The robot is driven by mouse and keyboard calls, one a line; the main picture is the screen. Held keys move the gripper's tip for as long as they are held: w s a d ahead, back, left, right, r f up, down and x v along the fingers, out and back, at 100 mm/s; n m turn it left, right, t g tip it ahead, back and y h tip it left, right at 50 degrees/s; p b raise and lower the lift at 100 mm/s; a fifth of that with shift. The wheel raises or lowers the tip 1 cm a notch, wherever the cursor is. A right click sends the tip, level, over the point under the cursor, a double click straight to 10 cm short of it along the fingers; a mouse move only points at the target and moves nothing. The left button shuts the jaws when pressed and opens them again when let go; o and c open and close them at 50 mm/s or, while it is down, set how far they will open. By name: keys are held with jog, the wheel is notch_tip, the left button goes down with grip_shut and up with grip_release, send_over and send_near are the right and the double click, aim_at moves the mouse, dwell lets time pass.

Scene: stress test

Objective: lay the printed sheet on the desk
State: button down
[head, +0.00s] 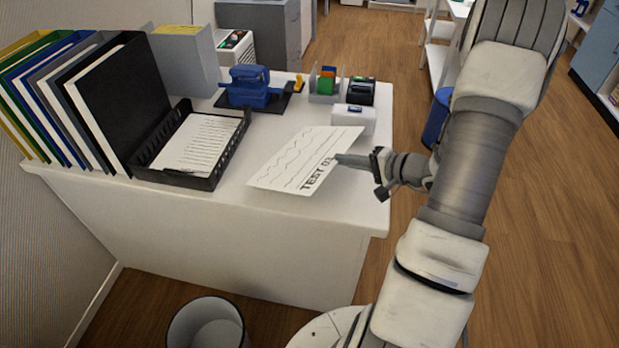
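The printed sheet (300,155) is white with wavy lines and the words "TEST 03" along its lower right side. It is over the front right part of the white desk (235,205), slightly tilted in the picture. My gripper (345,159) comes in from the right, with its fingers shut on the sheet's right edge. The far finger is partly hidden. I cannot tell whether the sheet's left part touches the desk or hangs just above it.
A black tray of paper (207,178) stands left of the sheet, beside upright binders (115,95). A bin (207,325) is on the floor in front.

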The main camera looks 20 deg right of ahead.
jog(key=shift+f+b, duration=1)
jog(key=shift+f, duration=0.05)
jog(key=c, duration=1.3)
grip_release()
jog(key=shift+o, duration=0.2)
jog(key=v, duration=0.8)
